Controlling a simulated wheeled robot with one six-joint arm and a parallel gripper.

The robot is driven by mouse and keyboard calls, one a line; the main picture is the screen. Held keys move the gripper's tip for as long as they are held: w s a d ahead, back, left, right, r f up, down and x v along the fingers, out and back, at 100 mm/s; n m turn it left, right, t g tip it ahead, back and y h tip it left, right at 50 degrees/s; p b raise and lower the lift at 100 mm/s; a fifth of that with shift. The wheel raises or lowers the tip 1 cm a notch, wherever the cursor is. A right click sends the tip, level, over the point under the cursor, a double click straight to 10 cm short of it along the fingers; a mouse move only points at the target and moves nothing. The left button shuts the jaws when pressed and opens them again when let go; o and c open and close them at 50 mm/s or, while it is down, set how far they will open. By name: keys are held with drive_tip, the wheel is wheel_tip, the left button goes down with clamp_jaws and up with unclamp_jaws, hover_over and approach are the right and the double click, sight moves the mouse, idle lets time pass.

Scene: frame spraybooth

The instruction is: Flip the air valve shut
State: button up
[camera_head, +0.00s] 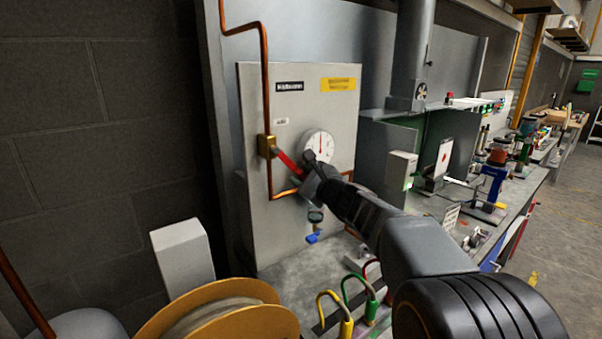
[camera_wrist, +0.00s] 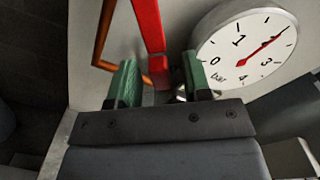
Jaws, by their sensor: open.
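The air valve is a brass body (camera_head: 267,146) on a copper pipe (camera_head: 265,90), at the left of a grey panel (camera_head: 340,105). Its red lever (camera_head: 287,161) slants down to the right from the body towards my gripper (camera_head: 312,180). In the wrist view the red lever (camera_wrist: 148,25) comes down from the top, and its end lies between the green fingertips of my gripper (camera_wrist: 158,82). The fingers stand apart on either side of it, with gaps visible. A round white gauge (camera_head: 320,146) with a red needle is just right of the lever; it also shows in the wrist view (camera_wrist: 235,45).
A blue-handled fitting (camera_head: 313,238) hangs below my gripper. Yellow, green and red hooked hoses (camera_head: 345,300) stand on the bench in front. A yellow reel (camera_head: 215,312) is at the lower left. A cluttered workbench (camera_head: 500,205) runs off to the right.

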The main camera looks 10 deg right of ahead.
drive_tip(key=shift+w+a, duration=0.2)
drive_tip(key=shift+w, duration=0.25)
drive_tip(key=shift+c, duration=0.3)
clamp_jaws()
